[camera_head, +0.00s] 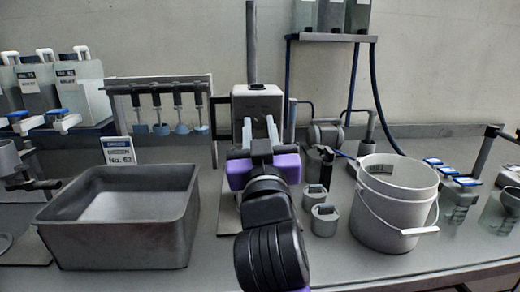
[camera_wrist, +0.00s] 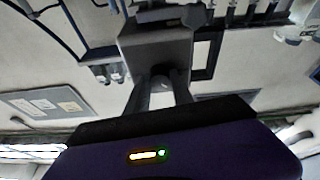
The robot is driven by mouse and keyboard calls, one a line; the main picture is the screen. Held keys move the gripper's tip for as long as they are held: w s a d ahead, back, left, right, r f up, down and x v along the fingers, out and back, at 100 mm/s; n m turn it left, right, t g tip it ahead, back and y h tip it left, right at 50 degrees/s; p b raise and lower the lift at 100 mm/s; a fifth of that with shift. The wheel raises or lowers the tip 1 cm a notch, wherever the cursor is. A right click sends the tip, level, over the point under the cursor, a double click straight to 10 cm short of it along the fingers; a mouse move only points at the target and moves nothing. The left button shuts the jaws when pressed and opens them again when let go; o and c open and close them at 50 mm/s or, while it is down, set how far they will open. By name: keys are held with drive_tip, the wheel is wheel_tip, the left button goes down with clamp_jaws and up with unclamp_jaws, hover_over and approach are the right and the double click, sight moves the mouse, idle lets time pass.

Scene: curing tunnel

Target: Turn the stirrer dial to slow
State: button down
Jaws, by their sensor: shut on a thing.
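The stirrer (camera_head: 257,92) is a pale box on an upright post in the middle of the bench. In the wrist view it is a dark box (camera_wrist: 155,45) seen from an odd angle. My gripper (camera_head: 260,125) reaches to the front face of the stirrer, with one finger on each side of its middle. In the wrist view the fingers of my gripper (camera_wrist: 160,78) close on the small rounded stirrer dial (camera_wrist: 160,83) at the face of the box. The dial's markings and pointer are hidden, so its setting cannot be read.
A grey metal basin (camera_head: 120,225) stands to the left, with a small sign (camera_head: 118,150) behind it. A rack of hanging tools (camera_head: 165,95) is behind left.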

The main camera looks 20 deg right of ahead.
drive_tip(key=shift+m+g+h+b, duration=0.3)
drive_tip(key=shift+m+h+b, duration=0.2)
drive_tip(key=shift+m+b, duration=0.5)
drive_tip(key=shift+m, duration=0.3)
drive_tip(key=c, duration=1.1)
unclamp_jaws()
drive_tip(key=shift+s, duration=0.1)
drive_tip(key=v, duration=0.7)
drive_tip(key=shift+s+a+f, duration=0.15)
drive_tip(key=shift+s, duration=0.1)
